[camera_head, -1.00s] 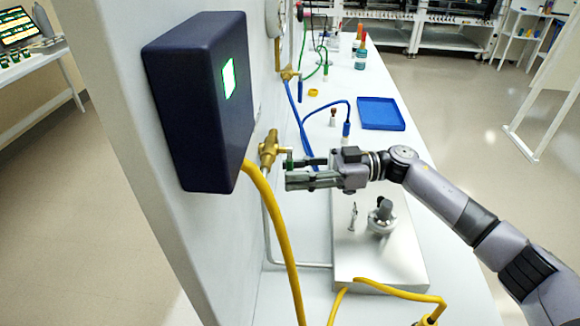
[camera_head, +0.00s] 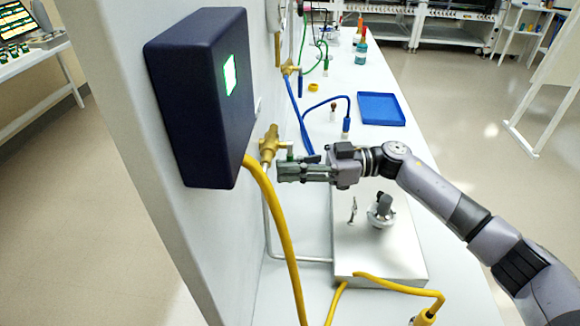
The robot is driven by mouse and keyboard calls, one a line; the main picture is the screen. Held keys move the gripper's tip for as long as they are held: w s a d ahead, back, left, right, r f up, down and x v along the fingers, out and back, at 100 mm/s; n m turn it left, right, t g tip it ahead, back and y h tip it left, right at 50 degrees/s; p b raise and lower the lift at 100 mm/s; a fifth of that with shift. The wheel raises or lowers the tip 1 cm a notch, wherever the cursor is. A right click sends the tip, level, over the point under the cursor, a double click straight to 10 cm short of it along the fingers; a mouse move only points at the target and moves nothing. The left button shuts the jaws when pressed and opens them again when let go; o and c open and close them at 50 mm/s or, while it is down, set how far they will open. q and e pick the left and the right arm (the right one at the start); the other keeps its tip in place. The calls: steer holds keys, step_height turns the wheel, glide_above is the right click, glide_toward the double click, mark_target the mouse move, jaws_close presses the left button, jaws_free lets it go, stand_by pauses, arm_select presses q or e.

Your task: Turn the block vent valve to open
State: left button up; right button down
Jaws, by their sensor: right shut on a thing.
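The brass valve body (camera_head: 268,146) sits on the wall panel, right of the dark blue box. A metal pipe runs down from it towards the silver block (camera_head: 388,262) on the bench. My right gripper (camera_head: 290,168) reaches in from the right and is shut on the handle. My left gripper is out of view.
The dark blue box (camera_head: 195,100) with a lit green screen juts from the panel. A yellow hose (camera_head: 279,235) hangs below it in front of the pipe. A blue tray (camera_head: 381,109) lies farther back on the white bench. A chrome fitting (camera_head: 381,211) stands on the block.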

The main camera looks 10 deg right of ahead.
steer(key=shift+w+n, duration=0.15)
steer(key=shift+n, duration=0.15)
stand_by(0.5)
steer(key=shift+w+d+r+n+t+h+b, duration=0.1)
steer(key=shift+w+r+n+h+b, duration=0.1)
steer(key=shift+w+n, duration=0.55)
steer(key=shift+w+d+r+n+t+h+b, duration=0.15)
steer(key=shift+w+n+h+b, duration=0.1)
steer(key=shift+n, duration=0.95)
steer(key=shift+w+d+r+n+t+h+b, duration=0.15)
steer(key=shift+w+n, duration=0.3)
steer(key=shift+n, duration=0.5)
steer(key=c, duration=1.6)
jaws_free()
steer(key=shift+c, duration=0.2)
steer(key=d+r, duration=0.1)
steer(key=d, duration=1.1)
steer(key=shift+s+r, duration=0.2)
